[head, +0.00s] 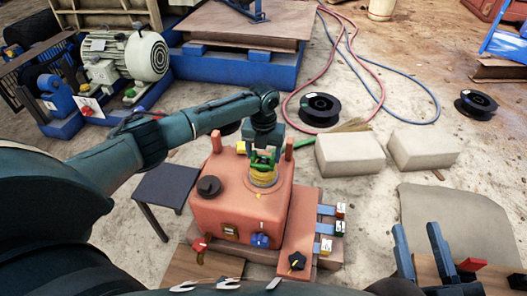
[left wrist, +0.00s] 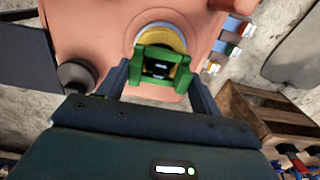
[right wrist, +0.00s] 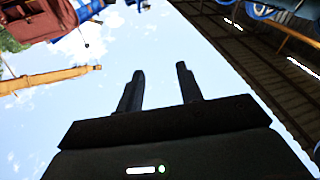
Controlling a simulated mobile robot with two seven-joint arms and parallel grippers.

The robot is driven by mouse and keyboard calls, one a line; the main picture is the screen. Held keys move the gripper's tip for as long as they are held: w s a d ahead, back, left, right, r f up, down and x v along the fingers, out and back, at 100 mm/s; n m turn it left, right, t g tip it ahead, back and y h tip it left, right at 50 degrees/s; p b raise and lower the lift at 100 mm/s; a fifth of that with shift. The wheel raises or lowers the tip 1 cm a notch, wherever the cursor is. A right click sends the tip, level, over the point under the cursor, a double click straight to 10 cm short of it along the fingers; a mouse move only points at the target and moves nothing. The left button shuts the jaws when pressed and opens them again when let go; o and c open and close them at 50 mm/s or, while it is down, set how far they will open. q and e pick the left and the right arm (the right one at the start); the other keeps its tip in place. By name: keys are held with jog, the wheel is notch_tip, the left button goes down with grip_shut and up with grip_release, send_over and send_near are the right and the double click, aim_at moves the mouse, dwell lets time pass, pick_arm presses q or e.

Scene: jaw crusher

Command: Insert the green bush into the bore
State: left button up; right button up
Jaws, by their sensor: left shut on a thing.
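The green bush (head: 262,157) stands upright over the bore on top of the orange crusher block (head: 235,205). My left gripper (head: 264,152) is shut on it from above. In the left wrist view the green bush (left wrist: 158,68) sits between the two fingertips (left wrist: 160,75). A yellow round part (head: 265,176) shows directly below the green, inside a pale grey ring (left wrist: 138,38) on the block. The bore's inside is hidden, and I cannot tell how deep the bush sits. My right gripper (head: 421,247) is open and empty at the lower right; its wrist view shows mostly sky.
A small dark table (head: 163,185) is left. Pale blocks (head: 350,153) and black spools (head: 319,109) lie behind.

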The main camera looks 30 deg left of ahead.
pick_arm(q)
jog(key=shift+f, duration=0.25)
pick_arm(e)
jog(key=shift+a+f, duration=0.1)
jog(key=shift+f, duration=0.4)
pick_arm(q)
jog(key=shift+f+b, duration=0.5)
jog(key=shift+f, duration=0.1)
pick_arm(e)
jog(key=shift+s+a+f, duration=0.1)
jog(key=shift+f, duration=0.25)
pick_arm(q)
jog(key=o, duration=1.2)
jog(key=shift+f, duration=0.1)
jog(key=shift+r+p, duration=3.1)
jog(key=shift+r, duration=3.75)
pick_arm(e)
jog(key=shift+d+r, duration=0.2)
jog(key=shift+r, duration=0.95)
jog(key=shift+d+r, duration=0.15)
jog(key=shift+r, duration=0.95)
